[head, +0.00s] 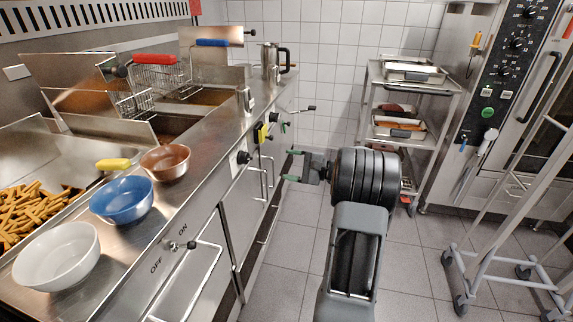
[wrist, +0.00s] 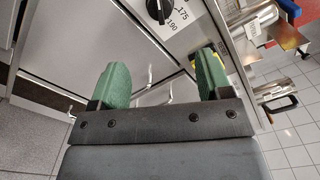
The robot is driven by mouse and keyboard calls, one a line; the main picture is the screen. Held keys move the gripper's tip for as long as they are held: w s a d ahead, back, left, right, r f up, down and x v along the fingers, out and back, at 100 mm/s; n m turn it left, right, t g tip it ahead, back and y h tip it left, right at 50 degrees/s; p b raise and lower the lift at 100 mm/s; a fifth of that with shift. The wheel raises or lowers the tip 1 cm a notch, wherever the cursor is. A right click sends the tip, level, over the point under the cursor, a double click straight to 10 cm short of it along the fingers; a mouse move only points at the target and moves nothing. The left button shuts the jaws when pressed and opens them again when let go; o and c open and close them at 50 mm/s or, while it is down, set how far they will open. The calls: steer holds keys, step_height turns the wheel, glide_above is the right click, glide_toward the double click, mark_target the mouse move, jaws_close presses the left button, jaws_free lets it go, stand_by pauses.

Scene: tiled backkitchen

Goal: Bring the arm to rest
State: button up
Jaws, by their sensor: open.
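My gripper (head: 292,166) is out in front of the fryer counter in the head view, its green-tipped fingers pointing left toward the counter front. In the wrist view, the two green fingers of my gripper (wrist: 161,88) stand wide apart with nothing between them. The gripper is open and empty. My arm reaches up from the bottom of the head view, over the tiled floor. I cannot tell the exact gap between the fingertips and the counter front.
The fryer counter (head: 205,200) runs along the left, with a white bowl (head: 57,258), a blue bowl (head: 122,200) and a copper bowl (head: 165,162). A tray trolley (head: 450,88) stands behind my arm. A wheeled rack (head: 490,262) is at right. Floor (head: 285,250) is clear between.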

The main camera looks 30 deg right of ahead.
stand_by(0.4)
steer(key=s+a+r+n+g+h+p, duration=0.2)
steer(key=s+a+r+n+g+p, duration=0.3)
steer(key=a, duration=0.5)
steer(key=s+a+r+n+g+h+p, duration=0.1)
steer(key=s+a+r+n+g+p, duration=0.15)
steer(key=a+r+g+p, duration=0.5)
steer(key=s+a+r+n+t+h+p, duration=0.1)
steer(key=s+a+r+n+h+p, duration=0.1)
steer(key=s+r+n+h+p, duration=0.2)
steer(key=s+a+r+n+t+h+p, duration=0.2)
steer(key=s+a+r+n+h+p, duration=0.1)
steer(key=s+p, duration=0.4)
steer(key=shift+s+r+n+h, duration=0.5)
steer(key=shift+s+h, duration=0.35)
steer(key=shift+h, duration=0.25)
